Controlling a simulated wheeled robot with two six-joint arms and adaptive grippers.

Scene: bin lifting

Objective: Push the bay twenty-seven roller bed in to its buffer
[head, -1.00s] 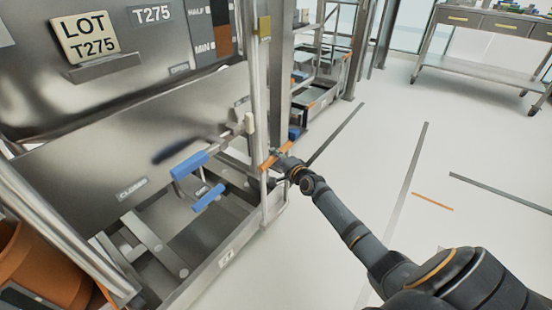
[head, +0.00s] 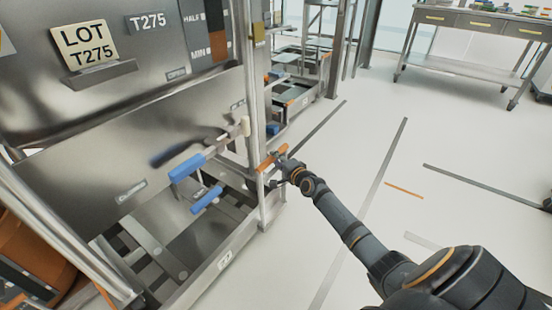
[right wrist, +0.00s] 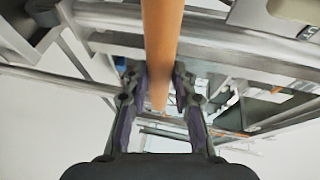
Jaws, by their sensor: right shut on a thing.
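The roller bed of bay twenty-seven lies low in the metal frame at left in the head view; its front side rail (head: 205,277) carries a "27" tag. An orange handle (head: 270,160) stands at the frame's right corner post. My right gripper (head: 280,160) is shut on this handle. The right wrist view shows the orange bar (right wrist: 161,40) running between the two dark fingers (right wrist: 160,100). Inside the bed, dark floor and crossbars show; how far the bed sits into its buffer I cannot tell. My left gripper is out of view.
A large steel bin (head: 130,110) with a "LOT T275" plate (head: 84,44) stands above the bed. Blue lever grips (head: 188,168) stick out below it. An orange drum (head: 25,245) is at lower left. A bench (head: 470,45) stands far right. The floor between is clear.

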